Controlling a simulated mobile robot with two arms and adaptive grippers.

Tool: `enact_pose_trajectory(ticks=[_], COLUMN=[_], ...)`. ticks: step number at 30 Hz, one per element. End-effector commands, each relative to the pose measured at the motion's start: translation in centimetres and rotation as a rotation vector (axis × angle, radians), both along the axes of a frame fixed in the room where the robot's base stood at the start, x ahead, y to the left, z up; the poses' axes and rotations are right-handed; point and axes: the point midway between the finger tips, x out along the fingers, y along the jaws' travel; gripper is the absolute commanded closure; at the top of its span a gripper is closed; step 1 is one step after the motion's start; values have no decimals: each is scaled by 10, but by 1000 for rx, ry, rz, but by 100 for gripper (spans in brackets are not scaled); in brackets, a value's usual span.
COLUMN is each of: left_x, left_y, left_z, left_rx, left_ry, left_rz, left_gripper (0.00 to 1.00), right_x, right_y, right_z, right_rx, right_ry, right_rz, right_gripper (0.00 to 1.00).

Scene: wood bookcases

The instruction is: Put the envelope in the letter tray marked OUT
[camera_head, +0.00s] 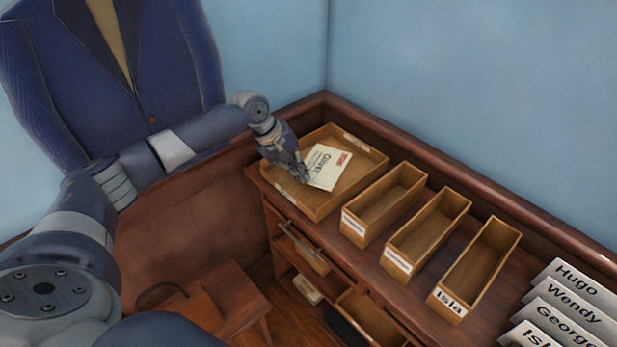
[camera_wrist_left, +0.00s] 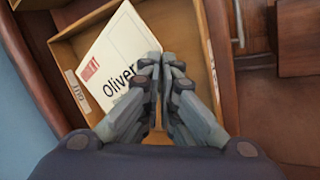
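The white envelope (camera_head: 327,168), with "Oliver" and a red stamp, is inside the outline of the wide wooden letter tray (camera_head: 372,172). In the left wrist view the envelope (camera_wrist_left: 118,45) lies at an angle across the tray (camera_wrist_left: 65,48); a tray label seems to read OUT upside down. My left gripper (camera_head: 302,177) is over the tray, pointing down. Its fingertips (camera_wrist_left: 160,62) come together at the envelope's edge and appear shut on it. The fingers hide that edge. I cannot tell whether the envelope touches the tray floor. My right gripper is not in view.
Three narrow wooden trays (camera_head: 428,236) with name labels, one reading Isla, stand right of the wide tray. Several name cards (camera_head: 570,305) stand at far right. An open drawer (camera_head: 370,318) is below the desktop. A blue jacketed figure (camera_head: 130,80) is behind at left.

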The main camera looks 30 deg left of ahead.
Motion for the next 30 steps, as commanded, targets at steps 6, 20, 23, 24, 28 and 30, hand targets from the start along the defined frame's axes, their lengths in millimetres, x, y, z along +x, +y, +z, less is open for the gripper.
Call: enact_pose_trajectory(ticks=[6,20,23,24,28,30], left_x=[0,1,1,0,0,0], left_y=[-1,-1,-1,-1,-1,-1], left_z=[-21,-57,-58,-59,-59,-59], left_rx=[-2,-1,-2,-2,-1,-1], left_ry=[-1,-3,-1,-1,-2,-2], left_rz=[-1,-2,-1,-1,-2,-2], left_gripper=[100,100,100,100,87,87], right_x=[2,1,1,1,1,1], right_y=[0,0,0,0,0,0], right_z=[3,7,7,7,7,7], right_rx=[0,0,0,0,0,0], right_ry=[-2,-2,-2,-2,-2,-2], right_rz=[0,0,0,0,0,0], right_gripper=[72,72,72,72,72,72])
